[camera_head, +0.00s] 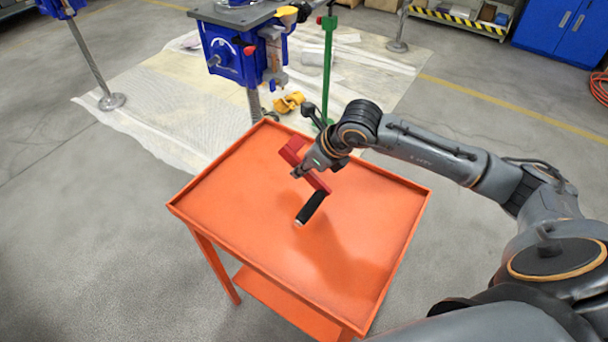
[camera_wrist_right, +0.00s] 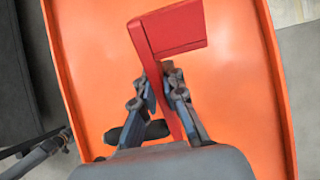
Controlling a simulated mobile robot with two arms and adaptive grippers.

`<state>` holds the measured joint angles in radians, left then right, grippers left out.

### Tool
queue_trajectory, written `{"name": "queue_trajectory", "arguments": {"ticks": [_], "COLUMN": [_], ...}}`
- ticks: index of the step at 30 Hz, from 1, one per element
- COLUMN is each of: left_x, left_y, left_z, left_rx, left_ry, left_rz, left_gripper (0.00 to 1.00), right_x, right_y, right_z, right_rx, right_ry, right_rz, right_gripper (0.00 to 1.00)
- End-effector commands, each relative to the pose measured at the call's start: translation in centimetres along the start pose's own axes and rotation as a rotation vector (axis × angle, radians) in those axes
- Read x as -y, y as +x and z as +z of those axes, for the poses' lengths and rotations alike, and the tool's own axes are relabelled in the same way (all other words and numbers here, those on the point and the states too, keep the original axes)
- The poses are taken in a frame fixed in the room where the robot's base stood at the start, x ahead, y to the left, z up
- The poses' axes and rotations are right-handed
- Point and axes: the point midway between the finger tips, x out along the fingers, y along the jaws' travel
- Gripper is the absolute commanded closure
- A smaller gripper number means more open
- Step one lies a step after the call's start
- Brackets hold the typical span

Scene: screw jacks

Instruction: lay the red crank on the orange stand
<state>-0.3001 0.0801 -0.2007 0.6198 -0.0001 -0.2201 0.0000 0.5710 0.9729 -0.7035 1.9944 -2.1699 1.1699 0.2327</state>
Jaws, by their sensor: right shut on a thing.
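The red crank (camera_head: 316,181) has a red bar with a red block at its far end and a black handle (camera_head: 310,207) at its near end. My right gripper (camera_head: 298,174) is shut on the middle of the red bar. In the right wrist view the crank (camera_wrist_right: 172,32) passes between the two fingers of the gripper (camera_wrist_right: 165,85). The crank is over the top of the orange stand (camera_head: 235,185); whether it touches the surface I cannot tell. The stand's orange top (camera_wrist_right: 240,100) fills most of the wrist view. My left gripper is not in view.
The stand's top has a raised rim and is otherwise bare. Behind it are a blue machine (camera_head: 232,55), a green post (camera_head: 328,60) and a yellow part (camera_head: 289,102) on a pale floor sheet (camera_head: 160,100). Grey floor is free left of the stand.

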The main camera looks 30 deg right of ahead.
Motion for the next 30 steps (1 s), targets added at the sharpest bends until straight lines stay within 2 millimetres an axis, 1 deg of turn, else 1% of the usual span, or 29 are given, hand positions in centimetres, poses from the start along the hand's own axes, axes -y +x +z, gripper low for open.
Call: {"name": "queue_trajectory", "arguments": {"ticks": [2, 5, 9, 12, 20, 23, 24, 26, 27, 30], "left_x": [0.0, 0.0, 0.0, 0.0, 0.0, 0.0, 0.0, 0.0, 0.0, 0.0], "left_y": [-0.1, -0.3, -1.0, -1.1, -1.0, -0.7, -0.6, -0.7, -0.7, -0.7], "left_z": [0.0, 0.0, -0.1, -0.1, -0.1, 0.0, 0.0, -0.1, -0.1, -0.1], "left_rx": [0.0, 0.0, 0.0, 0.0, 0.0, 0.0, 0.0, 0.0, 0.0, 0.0], "left_ry": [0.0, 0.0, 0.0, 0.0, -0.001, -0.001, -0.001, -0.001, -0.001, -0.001], "left_rz": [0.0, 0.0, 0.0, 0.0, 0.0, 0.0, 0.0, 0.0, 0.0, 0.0], "left_gripper": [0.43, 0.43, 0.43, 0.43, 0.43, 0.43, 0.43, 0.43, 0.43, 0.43], "right_x": [0.3, 1.1, 0.9, 0.9, 1.0, 1.0, 0.9, 0.9, 0.9, 0.9], "right_y": [0.2, 1.0, 2.6, 3.2, 3.4, 3.7, 3.8, 3.7, 3.7, 3.7], "right_z": [0.0, -0.6, -1.6, -2.0, -2.0, -2.2, -2.5, -2.4, -2.4, -2.4], "right_rx": [0.005, 0.002, 0.002, 0.004, 0.006, 0.006, 0.0, 0.0, 0.0, 0.0], "right_ry": [0.001, 0.002, 0.001, 0.0, -0.001, -0.001, 0.0, 0.0, 0.0, 0.0], "right_rz": [-0.001, -0.002, 0.001, 0.001, 0.0, 0.0, 0.001, 0.001, 0.001, 0.001], "right_gripper": [1.0, 1.0, 1.0, 1.0, 1.0, 1.0, 0.88, 0.76, 0.68, 0.67]}}
